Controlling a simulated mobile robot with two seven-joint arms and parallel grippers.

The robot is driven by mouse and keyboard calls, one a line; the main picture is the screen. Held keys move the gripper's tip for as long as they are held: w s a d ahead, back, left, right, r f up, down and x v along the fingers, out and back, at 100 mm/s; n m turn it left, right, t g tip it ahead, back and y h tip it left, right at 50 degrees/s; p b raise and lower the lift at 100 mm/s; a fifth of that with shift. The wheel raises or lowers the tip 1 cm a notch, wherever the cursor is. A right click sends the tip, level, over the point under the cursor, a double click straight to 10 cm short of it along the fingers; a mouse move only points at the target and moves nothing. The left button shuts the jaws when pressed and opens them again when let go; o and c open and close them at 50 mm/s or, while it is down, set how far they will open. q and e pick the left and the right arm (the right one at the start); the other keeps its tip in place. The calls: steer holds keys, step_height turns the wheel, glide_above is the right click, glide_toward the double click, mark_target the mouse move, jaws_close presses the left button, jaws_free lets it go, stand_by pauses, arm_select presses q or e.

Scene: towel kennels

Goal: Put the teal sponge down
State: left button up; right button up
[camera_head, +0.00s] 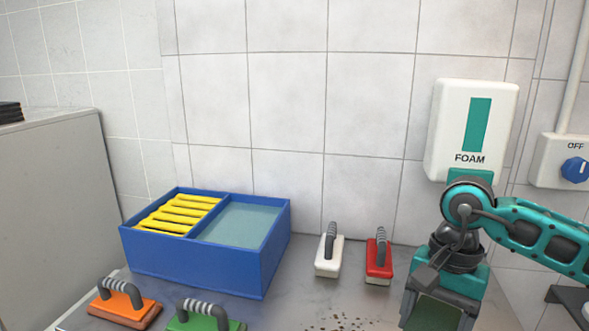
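My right arm comes in from the right, and its gripper (437,312) points down at the bottom right, below the foam dispenser. Its grey fingers stand apart, with a dark green surface showing between them. I cannot tell whether this is a held sponge or part of the gripper, and the fingertips are cut off by the bottom edge. No teal sponge can be clearly made out. A white scrubber (329,255) and a red scrubber (379,261) with grey handles stand side by side on the counter, left of my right gripper. My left gripper is not in view.
A blue two-part bin (195,262) has yellow slats on the left and water-like liquid on the right. An orange scrubber (124,305) and a green scrubber (205,318) stand before it. The foam dispenser (472,125) hangs on the wall. Dark specks mark the counter (300,290).

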steer(key=n, duration=0.1)
steer(key=f+n, duration=0.1)
steer(key=n, duration=0.2)
steer(key=shift+s+a+f+h, duration=0.1)
steer(key=shift+a+f+h, duration=0.15)
steer(key=shift+a+h, duration=0.1)
steer(key=n, duration=0.2)
steer(key=f+n, duration=0.1)
steer(key=shift+s+a+f+n+h, duration=0.1)
steer(key=shift+a+f+n+h, duration=0.15)
steer(key=shift+n, duration=0.15)
steer(key=shift+r, duration=0.1)
